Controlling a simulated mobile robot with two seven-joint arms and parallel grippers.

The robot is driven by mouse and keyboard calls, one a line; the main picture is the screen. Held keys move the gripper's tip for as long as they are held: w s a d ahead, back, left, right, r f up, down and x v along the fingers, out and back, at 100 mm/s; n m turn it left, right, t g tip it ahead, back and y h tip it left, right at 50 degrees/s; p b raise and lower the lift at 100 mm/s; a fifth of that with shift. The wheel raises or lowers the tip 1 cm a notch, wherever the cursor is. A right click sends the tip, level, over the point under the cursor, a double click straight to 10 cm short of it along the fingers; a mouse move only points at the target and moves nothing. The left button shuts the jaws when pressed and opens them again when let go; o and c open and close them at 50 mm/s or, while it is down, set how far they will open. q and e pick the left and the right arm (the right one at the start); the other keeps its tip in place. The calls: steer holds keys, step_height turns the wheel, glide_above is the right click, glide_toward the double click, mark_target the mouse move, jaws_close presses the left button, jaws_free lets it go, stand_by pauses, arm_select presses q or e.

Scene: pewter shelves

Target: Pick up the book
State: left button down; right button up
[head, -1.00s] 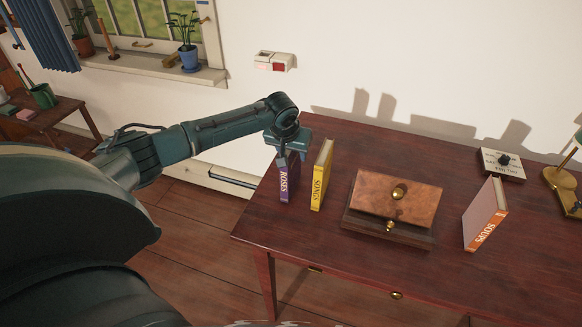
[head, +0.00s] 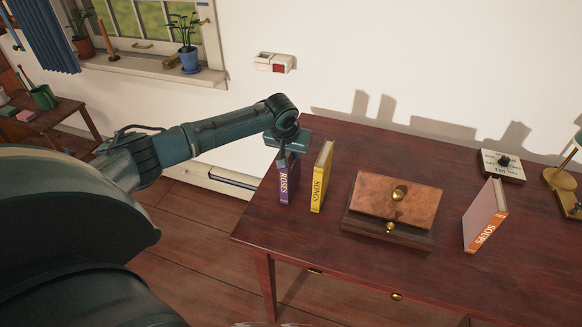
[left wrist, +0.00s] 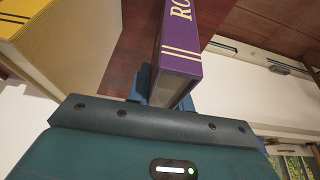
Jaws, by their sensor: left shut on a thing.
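The purple book "ROSES" (head: 284,184) stands upright near the left end of the dark red desk in the head view. My left gripper (head: 287,158) reaches down over its top and is shut on it. In the left wrist view, the purple book (left wrist: 184,45) runs up from between the fingers of my left gripper (left wrist: 163,88). The yellow book "SONGS" (head: 320,178) stands upright just right of it, with a small gap. The pink book with the orange spine, "SOUPS" (head: 485,216), stands at the right. My right gripper is not in view.
A white block with a dark knob (head: 502,164) and a brass lamp (head: 563,180) stand at the right. The desk's left edge is close to the purple book. A wall lies behind.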

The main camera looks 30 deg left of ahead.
arm_select(q)
step_height(320, 180, up, 10)
steer(key=shift+f+b, duration=0.1)
steer(key=shift+b, duration=0.45)
steer(key=shift+r, duration=0.4)
